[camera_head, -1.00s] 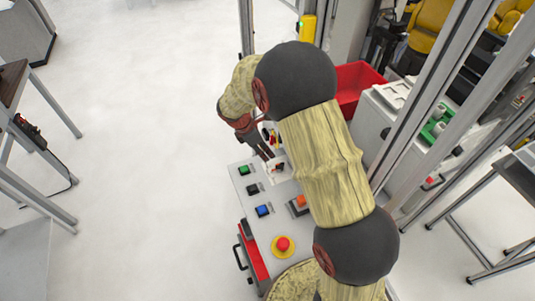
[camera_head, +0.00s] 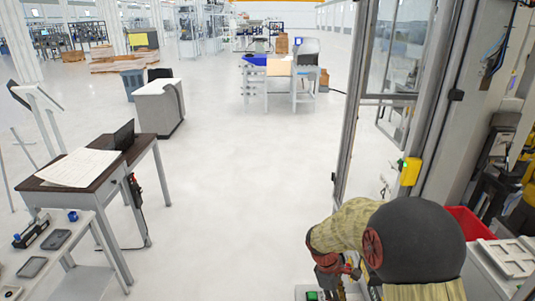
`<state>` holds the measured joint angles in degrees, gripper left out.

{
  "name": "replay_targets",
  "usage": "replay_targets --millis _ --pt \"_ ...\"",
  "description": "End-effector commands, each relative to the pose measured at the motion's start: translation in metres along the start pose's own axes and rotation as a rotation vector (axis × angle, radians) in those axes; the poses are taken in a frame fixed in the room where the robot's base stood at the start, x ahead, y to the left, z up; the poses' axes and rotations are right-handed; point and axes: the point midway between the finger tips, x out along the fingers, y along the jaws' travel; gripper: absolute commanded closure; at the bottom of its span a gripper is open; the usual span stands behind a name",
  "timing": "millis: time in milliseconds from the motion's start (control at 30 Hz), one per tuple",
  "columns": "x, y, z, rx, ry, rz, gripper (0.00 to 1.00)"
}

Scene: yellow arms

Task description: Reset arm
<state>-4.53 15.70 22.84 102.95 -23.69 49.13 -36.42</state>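My arm, with beige covered links and a dark round joint, reaches in from the bottom right of the head view. The wrist end is bent down at the left of the joint. My gripper (camera_head: 340,289) is at the bottom edge, partly cut off by the frame and partly hidden by the arm. I cannot tell whether its fingers are open or shut, or whether it holds anything. It is close to a grey button panel (camera_head: 301,292), of which only a corner with a green button (camera_head: 312,295) shows.
A metal-framed cell with a yellow device (camera_head: 411,171) on its post stands at the right. A red bin (camera_head: 470,222) is behind my arm. A desk with a laptop (camera_head: 123,135) is at the left. Open pale floor (camera_head: 235,180) fills the middle.

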Motion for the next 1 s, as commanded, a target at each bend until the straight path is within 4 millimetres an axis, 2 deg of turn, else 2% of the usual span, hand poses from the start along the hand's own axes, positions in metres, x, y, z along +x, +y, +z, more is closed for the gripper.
replay_targets --millis 100,500,767,1000 --pt "-0.014 -0.026 0.013 0.185 0.037 -0.025 0.73" --pt "-0.05 -0.104 0.051 0.699 0.209 -0.081 0.73" --pt "-0.055 -0.153 0.07 0.915 0.354 -0.101 0.73" --pt "-0.049 -0.19 0.084 1.011 0.507 -0.086 0.73"
